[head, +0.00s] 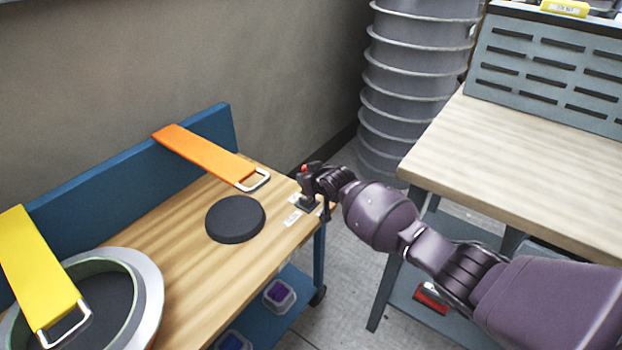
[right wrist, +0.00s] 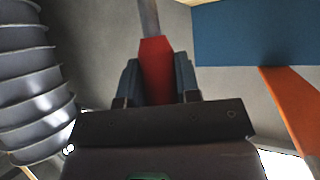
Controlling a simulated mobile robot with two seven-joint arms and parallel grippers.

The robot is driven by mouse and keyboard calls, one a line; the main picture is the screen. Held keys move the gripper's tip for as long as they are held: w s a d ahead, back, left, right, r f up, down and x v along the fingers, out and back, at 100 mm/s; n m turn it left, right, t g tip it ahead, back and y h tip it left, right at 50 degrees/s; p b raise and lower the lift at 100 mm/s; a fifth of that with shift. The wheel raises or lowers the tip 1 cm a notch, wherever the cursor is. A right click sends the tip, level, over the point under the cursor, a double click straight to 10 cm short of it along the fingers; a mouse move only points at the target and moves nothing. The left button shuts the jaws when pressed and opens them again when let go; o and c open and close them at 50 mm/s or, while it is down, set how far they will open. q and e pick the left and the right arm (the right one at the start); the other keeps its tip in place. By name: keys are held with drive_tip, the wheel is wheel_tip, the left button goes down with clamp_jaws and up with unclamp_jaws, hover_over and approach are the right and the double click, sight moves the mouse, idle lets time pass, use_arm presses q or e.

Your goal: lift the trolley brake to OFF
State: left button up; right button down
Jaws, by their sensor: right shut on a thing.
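The trolley (head: 188,283) has a wooden top and a blue back panel, and fills the left of the head view. The brake lever's red grip (right wrist: 157,70) sits between the two fingers of my right gripper (right wrist: 157,90) in the right wrist view, with a grey rod beyond it. In the head view my right gripper (head: 313,178) is at the trolley's right corner, shut on the red grip (head: 304,168) and hiding most of the lever. A dark brake base (head: 307,203) shows just below, beside small white labels (head: 292,218). The label text is too small to read. My left gripper is out of view.
A black disc (head: 235,219), an orange strap (head: 205,151), a yellow strap (head: 35,270) and a ring-shaped mould (head: 150,290) are on the trolley. Grey ribbed ducting (head: 412,85) stands behind. A wooden bench (head: 520,165) is at the right, with a floor gap between.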

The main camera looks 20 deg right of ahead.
idle(0.5)
drive_tip(key=c, duration=0.8)
unclamp_jaws()
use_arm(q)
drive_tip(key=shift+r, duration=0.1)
use_arm(e)
drive_tip(key=shift+r, duration=0.1)
drive_tip(key=shift+s+r, duration=0.15)
drive_tip(key=shift+r, duration=0.05)
use_arm(q)
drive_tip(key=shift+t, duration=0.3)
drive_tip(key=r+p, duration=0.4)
drive_tip(key=p, duration=0.1)
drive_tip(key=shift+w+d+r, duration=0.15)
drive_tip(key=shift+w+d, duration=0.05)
use_arm(e)
drive_tip(key=v, duration=1)
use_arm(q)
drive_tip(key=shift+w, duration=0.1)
